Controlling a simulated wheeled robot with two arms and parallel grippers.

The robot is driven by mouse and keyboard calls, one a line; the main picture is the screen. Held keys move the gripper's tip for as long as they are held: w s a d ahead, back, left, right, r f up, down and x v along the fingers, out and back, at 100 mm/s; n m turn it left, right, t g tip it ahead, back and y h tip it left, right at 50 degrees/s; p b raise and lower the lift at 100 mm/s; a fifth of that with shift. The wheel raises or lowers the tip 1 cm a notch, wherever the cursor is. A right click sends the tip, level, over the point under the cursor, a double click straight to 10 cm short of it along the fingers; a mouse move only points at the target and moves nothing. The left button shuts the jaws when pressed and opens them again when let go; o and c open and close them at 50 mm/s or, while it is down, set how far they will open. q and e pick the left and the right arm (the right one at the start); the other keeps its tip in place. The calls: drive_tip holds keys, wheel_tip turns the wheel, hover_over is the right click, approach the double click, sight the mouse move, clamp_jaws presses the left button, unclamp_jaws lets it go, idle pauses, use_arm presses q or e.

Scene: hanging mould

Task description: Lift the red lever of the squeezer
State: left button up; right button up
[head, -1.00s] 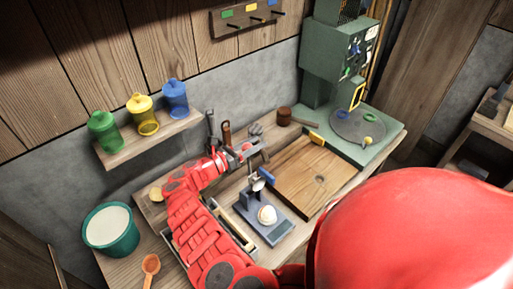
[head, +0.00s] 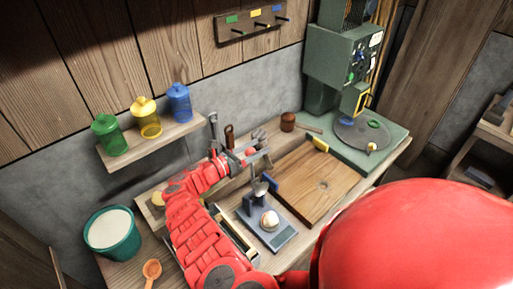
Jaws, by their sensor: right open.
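The squeezer (head: 256,205) is a small grey-blue press standing on the bench, with a pale round piece (head: 269,221) on its base. A small red knob (head: 250,151), which looks like the end of its lever, shows above and behind it, among my right gripper's fingers. My right gripper (head: 252,158) is open at the knob. Whether the fingers touch it is too small to tell. The gripper hides much of the lever. My left gripper is not in view.
A wooden board (head: 316,184) lies right of the squeezer, and a green machine (head: 340,60) stands behind it. A teal bucket (head: 112,236) and an orange scoop (head: 152,269) are at the left. A shelf (head: 150,141) holds three coloured jars.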

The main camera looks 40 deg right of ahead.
drive_tip(key=a+b, duration=0.5)
drive_tip(key=a, duration=1.2)
drive_tip(key=shift+w+f+b, duration=0.25)
drive_tip(key=shift+w+b, duration=0.05)
drive_tip(key=shift+a, duration=0.1)
